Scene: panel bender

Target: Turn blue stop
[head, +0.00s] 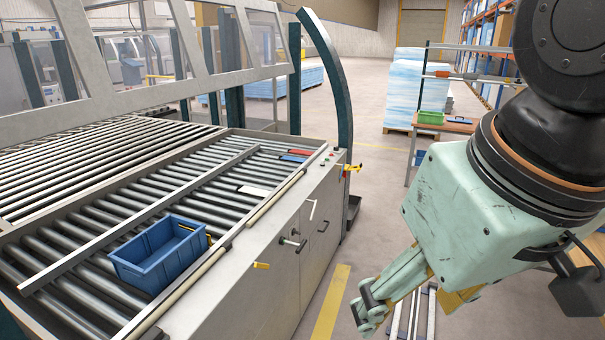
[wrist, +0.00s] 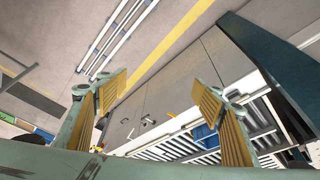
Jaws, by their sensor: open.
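A small flat blue piece (head: 293,158), which looks like the blue stop, lies at the far right end of the roller conveyor, beside a red one (head: 299,152). I cannot tell how it is mounted. My gripper (head: 372,300) hangs low over the aisle, right of the machine's side panel and well apart from the blue piece. In the wrist view my gripper (wrist: 165,98) is open, with nothing between its yellow-padded fingers. The blue piece cannot be made out in the wrist view.
A blue bin (head: 160,252) sits on the conveyor rollers. A white piece (head: 254,191) lies along the conveyor edge. A bench with a green bin (head: 430,118) stands behind. The aisle floor is mostly clear.

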